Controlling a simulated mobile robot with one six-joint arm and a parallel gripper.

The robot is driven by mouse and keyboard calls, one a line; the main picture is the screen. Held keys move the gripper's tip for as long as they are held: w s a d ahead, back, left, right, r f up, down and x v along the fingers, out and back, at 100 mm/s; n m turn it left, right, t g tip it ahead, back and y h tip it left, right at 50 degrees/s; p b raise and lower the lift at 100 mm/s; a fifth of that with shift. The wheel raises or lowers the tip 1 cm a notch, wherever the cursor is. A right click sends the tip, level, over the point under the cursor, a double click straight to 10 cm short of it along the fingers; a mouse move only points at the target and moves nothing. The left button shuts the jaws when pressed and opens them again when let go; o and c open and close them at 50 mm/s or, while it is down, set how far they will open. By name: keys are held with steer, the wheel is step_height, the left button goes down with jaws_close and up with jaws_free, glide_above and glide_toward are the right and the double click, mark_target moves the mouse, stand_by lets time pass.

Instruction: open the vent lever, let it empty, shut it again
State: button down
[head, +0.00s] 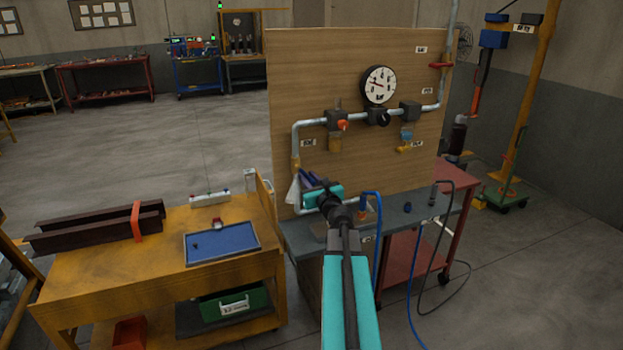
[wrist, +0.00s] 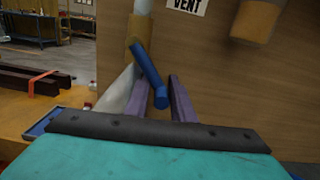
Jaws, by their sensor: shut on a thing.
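The vent valve (wrist: 138,40) is a brass body on a pale pipe under a VENT label (wrist: 187,5). Its blue lever (wrist: 150,70) slants down and to the right from the body. My gripper (wrist: 165,103) has its two purple fingers on either side of the lever's lower end, shut on it. A pale, cone-shaped form (wrist: 117,97), seemingly a plume, hangs below the valve. In the head view the brass valve (head: 295,162) is at the panel's lower left, with the pale cone (head: 293,190) beneath it and my gripper (head: 314,180) just right.
A round gauge (head: 379,85) sits high on the wooden panel (head: 330,70), above other valves with orange (head: 342,125) and blue (head: 406,135) handles. A yellow cart (head: 75,270) with a blue tray (head: 222,243) stands left. Blue hoses hang right of my arm.

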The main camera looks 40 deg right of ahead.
steer(key=shift+r, duration=0.15)
steer(key=c, duration=1.7)
jaws_free()
steer(key=shift+s, duration=0.1)
steer(key=shift+c, duration=0.2)
steer(key=shift+a, duration=0.1)
steer(key=shift+s, duration=0.1)
